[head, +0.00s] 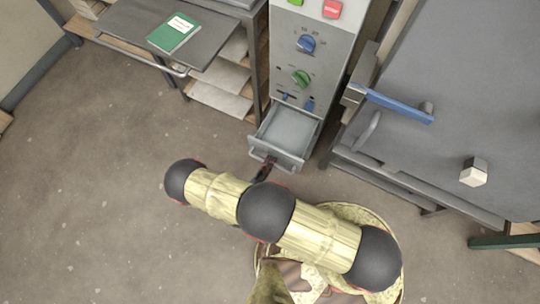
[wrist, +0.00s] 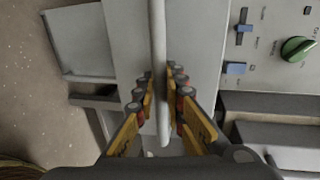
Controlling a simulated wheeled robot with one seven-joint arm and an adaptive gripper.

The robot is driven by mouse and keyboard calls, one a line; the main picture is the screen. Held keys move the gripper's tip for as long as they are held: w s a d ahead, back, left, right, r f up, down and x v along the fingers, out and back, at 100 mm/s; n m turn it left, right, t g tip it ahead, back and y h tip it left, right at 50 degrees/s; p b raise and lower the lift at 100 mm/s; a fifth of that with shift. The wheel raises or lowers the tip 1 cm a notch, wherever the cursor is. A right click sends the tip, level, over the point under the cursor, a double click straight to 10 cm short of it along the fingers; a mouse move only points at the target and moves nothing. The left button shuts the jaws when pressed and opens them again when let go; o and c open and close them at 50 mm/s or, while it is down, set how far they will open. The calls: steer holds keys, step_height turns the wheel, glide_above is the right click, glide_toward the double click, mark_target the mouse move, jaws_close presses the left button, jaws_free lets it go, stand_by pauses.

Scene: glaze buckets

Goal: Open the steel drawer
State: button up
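The steel drawer (head: 279,153) is at the bottom of the grey control cabinet (head: 322,72) in the head view. It stands pulled out, and its empty inside shows. My gripper (head: 264,167) is at the front of the drawer, partly hidden by my arm. In the wrist view the pale bar handle (wrist: 158,35) runs between the two fingers of my gripper (wrist: 161,82). The fingertips close in on both sides of the bar and appear to touch it. The drawer front (wrist: 192,40) lies behind the bar.
A grey table (head: 215,37) with a green book (head: 174,32) stands left of the cabinet. The floor (head: 110,190) at left is clear.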

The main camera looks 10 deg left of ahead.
steer(key=o, duration=0.4)
